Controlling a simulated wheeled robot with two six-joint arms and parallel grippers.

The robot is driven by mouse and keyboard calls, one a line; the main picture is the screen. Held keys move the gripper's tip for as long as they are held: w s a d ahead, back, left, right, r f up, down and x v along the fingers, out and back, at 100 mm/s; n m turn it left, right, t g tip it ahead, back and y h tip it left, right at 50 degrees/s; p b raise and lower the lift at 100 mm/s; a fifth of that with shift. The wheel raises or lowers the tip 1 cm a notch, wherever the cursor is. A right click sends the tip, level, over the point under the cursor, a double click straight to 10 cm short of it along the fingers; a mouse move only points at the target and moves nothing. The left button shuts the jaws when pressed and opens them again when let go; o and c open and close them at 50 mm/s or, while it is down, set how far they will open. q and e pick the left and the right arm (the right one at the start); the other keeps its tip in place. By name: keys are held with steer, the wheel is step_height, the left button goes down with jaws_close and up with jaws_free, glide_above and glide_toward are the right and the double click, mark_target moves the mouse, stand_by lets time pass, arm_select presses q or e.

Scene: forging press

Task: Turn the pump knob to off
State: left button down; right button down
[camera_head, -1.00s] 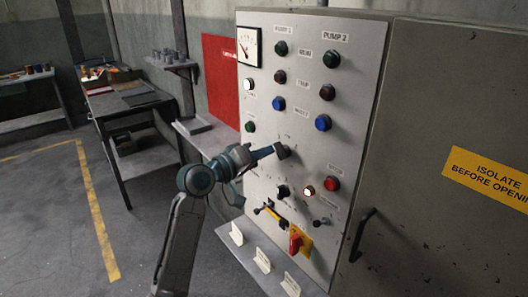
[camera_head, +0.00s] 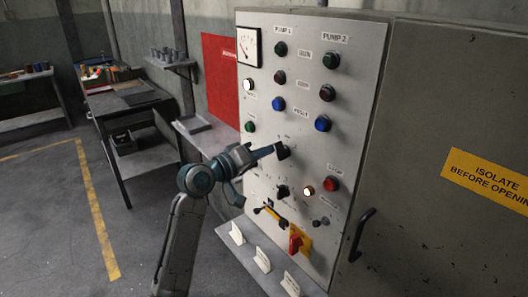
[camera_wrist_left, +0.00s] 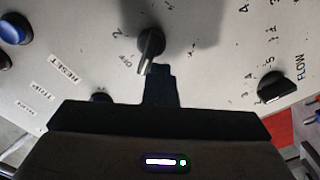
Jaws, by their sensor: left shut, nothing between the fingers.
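The pump knob (camera_head: 283,152) is a black rotary knob at mid-height on the grey control panel. In the left wrist view the knob (camera_wrist_left: 151,46) sits beside the printed "OFF" and "2", its narrow grip slanting down and slightly left. My left gripper (camera_head: 272,151) comes in from the left with its fingers shut and empty. In the left wrist view its fingertips (camera_wrist_left: 160,74) are right by the knob's lower end; I cannot tell whether they touch. My right gripper is not in view.
A second black knob, marked FLOW (camera_wrist_left: 280,88), sits nearby. Coloured buttons and lamps, including a red button (camera_head: 330,184), surround the area. A red-handled switch (camera_head: 295,240) and a ledge with white tags (camera_head: 262,259) are below. The large cabinet door (camera_head: 455,130) is at right.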

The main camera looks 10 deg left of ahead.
arm_select(q)
steer(key=shift+s+d+r, duration=0.1)
steer(key=shift+s+d+p, duration=0.1)
steer(key=shift+d+p, duration=0.05)
steer(key=shift+p, duration=0.2)
stand_by(0.6)
steer(key=v, duration=0.8)
steer(key=shift+a+r+p, duration=0.2)
steer(key=shift+a+p, duration=0.15)
steer(key=shift+p, duration=0.1)
steer(key=shift+d, duration=0.1)
